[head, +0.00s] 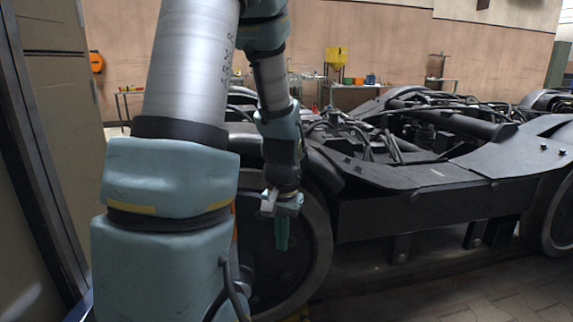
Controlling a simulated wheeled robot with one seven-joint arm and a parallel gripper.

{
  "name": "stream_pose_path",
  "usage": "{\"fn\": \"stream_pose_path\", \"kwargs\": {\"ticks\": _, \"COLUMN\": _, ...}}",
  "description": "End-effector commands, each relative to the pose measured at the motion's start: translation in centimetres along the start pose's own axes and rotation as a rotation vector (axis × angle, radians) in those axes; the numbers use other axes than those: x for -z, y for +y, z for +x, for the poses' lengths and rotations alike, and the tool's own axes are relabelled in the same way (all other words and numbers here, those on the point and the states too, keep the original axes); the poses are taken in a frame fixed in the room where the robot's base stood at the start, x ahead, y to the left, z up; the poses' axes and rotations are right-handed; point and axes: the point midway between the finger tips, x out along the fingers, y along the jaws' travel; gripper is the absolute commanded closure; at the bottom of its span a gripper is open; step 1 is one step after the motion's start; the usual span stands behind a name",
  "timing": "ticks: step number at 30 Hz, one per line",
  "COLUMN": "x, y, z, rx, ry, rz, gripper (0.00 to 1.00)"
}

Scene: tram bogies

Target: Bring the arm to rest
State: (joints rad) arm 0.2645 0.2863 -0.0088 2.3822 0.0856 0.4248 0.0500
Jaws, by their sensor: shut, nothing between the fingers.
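My gripper (282,232) hangs at the end of my arm, pointing down, in the middle-left of the head view. Its green fingers are shut with nothing between them. It shows in front of the bogie's near wheel (318,240); I cannot tell the exact gap. My arm's large links fill the left of the view and hide part of the wheel. The dark tram bogie (430,212) stretches from behind my arm to the right edge.
A dark upright frame (40,160) stands close at the left edge. Paved floor (470,285) lies open at the lower right. Workbenches with a yellow box (337,55) and small items stand along the back wall. An orange box (97,62) hangs on the wall at left.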

Motion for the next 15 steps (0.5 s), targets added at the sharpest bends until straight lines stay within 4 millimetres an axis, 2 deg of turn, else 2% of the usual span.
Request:
{"fn": "stream_pose_path", "kwargs": {"ticks": 3, "x": -2.4, "y": -1.7, "z": -2.2, "rx": -0.005, "ry": 0.036, "rz": -0.117, "gripper": 1.0}}
{"fn": "stream_pose_path", "kwargs": {"ticks": 11, "x": -6.9, "y": -3.6, "z": -5.1, "rx": -0.014, "ry": 0.094, "rz": -0.318, "gripper": 1.0}}
{"fn": "stream_pose_path", "kwargs": {"ticks": 12, "x": -6.5, "y": -3.6, "z": -6.6, "rx": -0.015, "ry": 0.09, "rz": -0.309, "gripper": 1.0}}
{"fn": "stream_pose_path", "kwargs": {"ticks": 15, "x": -6.4, "y": -3.6, "z": -8.5, "rx": -0.015, "ry": 0.088, "rz": -0.305, "gripper": 1.0}}
